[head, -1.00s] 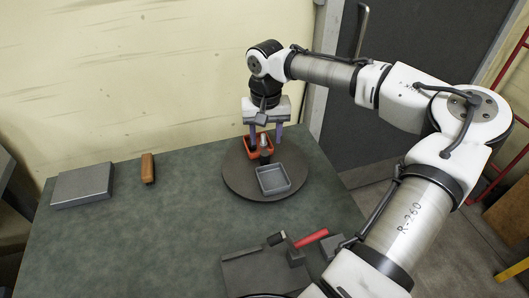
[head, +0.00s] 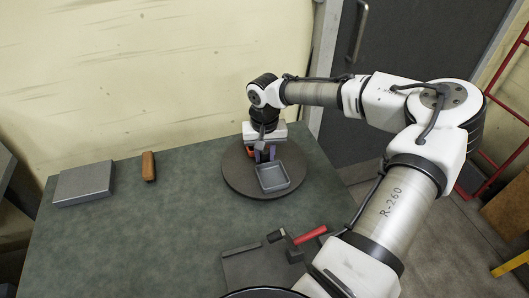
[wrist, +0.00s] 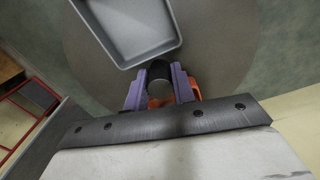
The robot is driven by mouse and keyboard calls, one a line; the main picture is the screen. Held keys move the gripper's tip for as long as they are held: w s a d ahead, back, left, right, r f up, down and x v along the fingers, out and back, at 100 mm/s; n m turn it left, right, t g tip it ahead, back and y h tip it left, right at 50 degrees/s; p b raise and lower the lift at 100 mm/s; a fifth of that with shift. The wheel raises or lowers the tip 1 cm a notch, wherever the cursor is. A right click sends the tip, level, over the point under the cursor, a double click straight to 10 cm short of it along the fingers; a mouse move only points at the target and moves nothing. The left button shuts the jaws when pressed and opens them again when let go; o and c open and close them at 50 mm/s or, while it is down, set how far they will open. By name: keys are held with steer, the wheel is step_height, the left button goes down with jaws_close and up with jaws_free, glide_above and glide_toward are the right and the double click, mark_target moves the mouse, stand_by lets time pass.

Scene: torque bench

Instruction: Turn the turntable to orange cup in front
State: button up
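The turntable (head: 237,176) is a dark round disc on the bench. A grey square open tray (head: 272,178) stands on its front side, and it also shows in the wrist view (wrist: 130,28). The orange cup (head: 251,152), a square open container, is on the far side, mostly hidden behind my gripper; a part of it shows in the wrist view (wrist: 192,101). A dark upright post (wrist: 159,70) stands near the disc's middle. My gripper (head: 264,156) points down there, its two purple fingers closed in on either side of the post.
A grey metal block (head: 84,184) and a brown block (head: 149,166) lie at the left of the bench. The wall is close behind the turntable.

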jaws_close()
